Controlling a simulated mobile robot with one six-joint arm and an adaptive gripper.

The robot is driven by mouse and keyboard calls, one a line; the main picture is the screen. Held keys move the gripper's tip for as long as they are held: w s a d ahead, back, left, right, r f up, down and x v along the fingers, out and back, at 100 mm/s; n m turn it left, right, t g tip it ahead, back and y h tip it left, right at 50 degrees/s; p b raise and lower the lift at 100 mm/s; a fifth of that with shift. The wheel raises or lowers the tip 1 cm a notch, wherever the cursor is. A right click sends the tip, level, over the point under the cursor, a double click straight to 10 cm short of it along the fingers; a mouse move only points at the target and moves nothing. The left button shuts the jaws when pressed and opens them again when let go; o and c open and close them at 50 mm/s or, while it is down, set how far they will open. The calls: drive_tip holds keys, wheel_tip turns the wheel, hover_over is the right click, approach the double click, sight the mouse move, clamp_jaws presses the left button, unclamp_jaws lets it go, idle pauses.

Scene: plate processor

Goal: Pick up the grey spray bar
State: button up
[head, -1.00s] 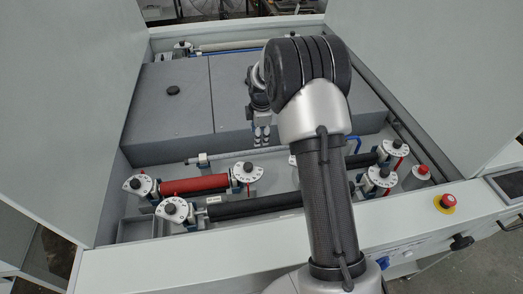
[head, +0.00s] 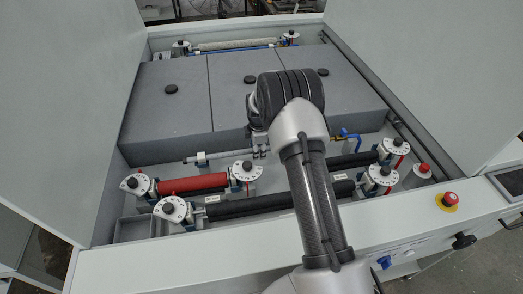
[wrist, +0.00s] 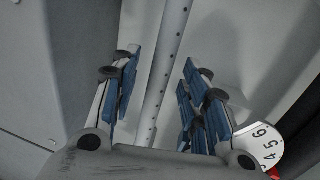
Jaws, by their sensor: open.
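The grey spray bar (head: 230,154) lies across the machine's trough, in front of the grey covers, with a pale fitting near its left end. In the wrist view the bar (wrist: 170,65) is a long pale strip with a row of small holes. My gripper (head: 261,152) is at the bar in the head view, its upper part hidden behind my arm. In the wrist view its blue-padded fingers (wrist: 158,80) are open, one on each side of the bar, with gaps between. I cannot tell whether the fingertips reach below the bar. My arm hides the bar's right part.
A red roller (head: 193,184) and a black roller (head: 250,205) with white dials lie in front of the bar. A blue valve pipe (head: 348,135) is right of my gripper. Grey covers (head: 170,110) stand behind. A white dial (wrist: 263,150) is close to the right finger.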

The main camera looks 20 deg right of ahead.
drive_tip(key=shift+c, duration=0.2)
clamp_jaws()
idle(0.3)
drive_tip(key=shift+r, duration=0.1)
